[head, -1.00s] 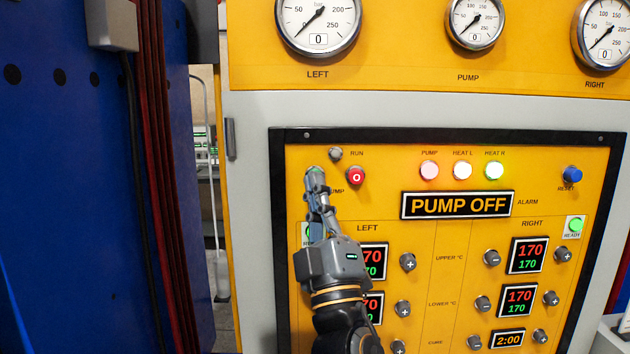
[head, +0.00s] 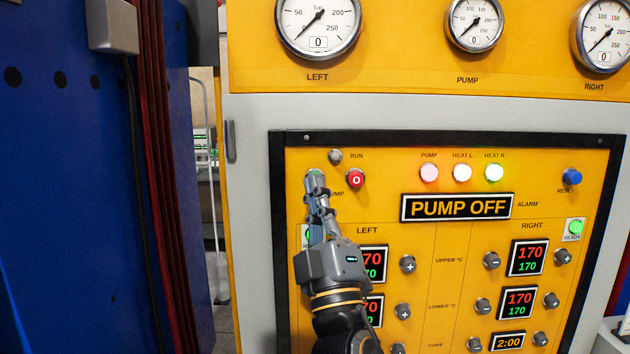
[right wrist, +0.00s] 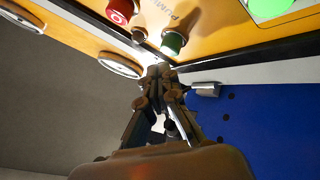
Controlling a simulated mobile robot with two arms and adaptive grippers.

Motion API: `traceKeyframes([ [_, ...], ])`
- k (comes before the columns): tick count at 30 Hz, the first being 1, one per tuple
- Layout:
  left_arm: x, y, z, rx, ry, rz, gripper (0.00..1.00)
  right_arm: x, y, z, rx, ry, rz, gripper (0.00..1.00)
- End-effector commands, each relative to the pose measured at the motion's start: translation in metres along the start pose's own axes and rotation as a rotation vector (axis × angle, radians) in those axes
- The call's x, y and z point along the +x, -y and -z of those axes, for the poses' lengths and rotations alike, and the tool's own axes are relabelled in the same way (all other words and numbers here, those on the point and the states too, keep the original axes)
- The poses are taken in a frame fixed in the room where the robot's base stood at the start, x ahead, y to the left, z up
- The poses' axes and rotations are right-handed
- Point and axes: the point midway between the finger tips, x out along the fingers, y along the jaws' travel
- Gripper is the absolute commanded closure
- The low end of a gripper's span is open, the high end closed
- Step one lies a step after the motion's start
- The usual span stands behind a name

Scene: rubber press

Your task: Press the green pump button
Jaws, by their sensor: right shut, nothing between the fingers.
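The green pump button (right wrist: 173,42) shows in the right wrist view, standing out from the yellow panel beside the PUMP label. In the head view it is mostly hidden behind my right gripper's tip, left of the red O button (head: 356,179). My right gripper (head: 316,182) is shut and empty, pointing up at the panel. In the right wrist view its closed fingertips (right wrist: 158,74) are close to the button, with a small gap in the picture; I cannot tell whether they touch. The display (head: 457,207) reads PUMP OFF. My left gripper is not in view.
The run switch (head: 335,156) sits just above the button area. The left-column plus knobs (head: 407,264) and temperature displays (head: 374,262) are close to my right arm. A blue machine part (head: 90,200) with dark red cables stands at the left.

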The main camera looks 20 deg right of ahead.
Motion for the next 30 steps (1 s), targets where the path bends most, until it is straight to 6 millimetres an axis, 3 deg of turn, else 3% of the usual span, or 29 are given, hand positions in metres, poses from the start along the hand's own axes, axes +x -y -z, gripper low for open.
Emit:
traceKeyframes([
  [30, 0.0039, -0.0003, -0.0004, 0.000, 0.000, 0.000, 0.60, 0.0064, 0.0044, -0.0045, 0.000, 0.000, 0.000, 1.00],
])
